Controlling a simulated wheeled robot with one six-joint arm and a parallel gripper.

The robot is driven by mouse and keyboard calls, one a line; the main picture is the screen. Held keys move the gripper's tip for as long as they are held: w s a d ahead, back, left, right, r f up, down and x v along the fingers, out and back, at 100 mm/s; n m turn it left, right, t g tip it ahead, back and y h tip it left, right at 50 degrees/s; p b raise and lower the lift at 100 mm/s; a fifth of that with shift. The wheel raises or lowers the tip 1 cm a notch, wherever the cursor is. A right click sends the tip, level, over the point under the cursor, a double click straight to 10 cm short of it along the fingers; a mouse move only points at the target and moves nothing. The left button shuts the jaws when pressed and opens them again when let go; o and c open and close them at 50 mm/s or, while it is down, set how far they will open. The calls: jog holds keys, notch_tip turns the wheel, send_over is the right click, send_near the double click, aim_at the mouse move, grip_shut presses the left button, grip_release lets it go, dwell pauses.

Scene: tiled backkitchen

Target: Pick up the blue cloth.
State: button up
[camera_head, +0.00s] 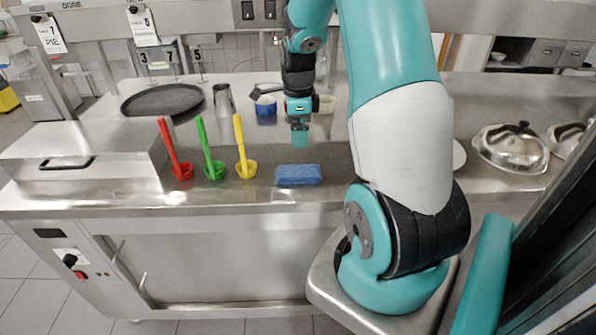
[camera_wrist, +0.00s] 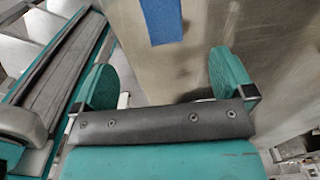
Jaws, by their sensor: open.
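The blue cloth (camera_head: 298,175) lies folded flat near the front edge of the steel counter in the head view. Part of it also shows at the top of the wrist view (camera_wrist: 162,20), cut off by the frame edge, beyond the fingers. My gripper (camera_head: 300,140) hangs above the counter, just behind and above the cloth in the head view. In the wrist view its two teal fingers (camera_wrist: 160,82) are wide apart with nothing between them. The cloth is apart from the fingers.
Red (camera_head: 178,158), green (camera_head: 211,160) and yellow (camera_head: 243,158) ladles stand left of the cloth. A steel box (camera_head: 80,150), a dark round tray (camera_head: 162,100) and a blue container (camera_head: 265,104) are further left and back. Domed lids (camera_head: 510,147) sit at right.

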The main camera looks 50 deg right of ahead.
jog(key=p, duration=0.1)
send_over(298, 171)
notch_tip(298, 171, down, 8)
jog(key=shift+a+f, duration=0.1)
jog(key=shift+f, duration=0.05)
jog(key=shift+f+p, duration=1.15)
jog(key=shift+f, duration=1.45)
jog(key=c, duration=1)
jog(key=shift+r, duration=0.1)
notch_tip(298, 171, up, 20)
jog(key=b, duration=0.3)
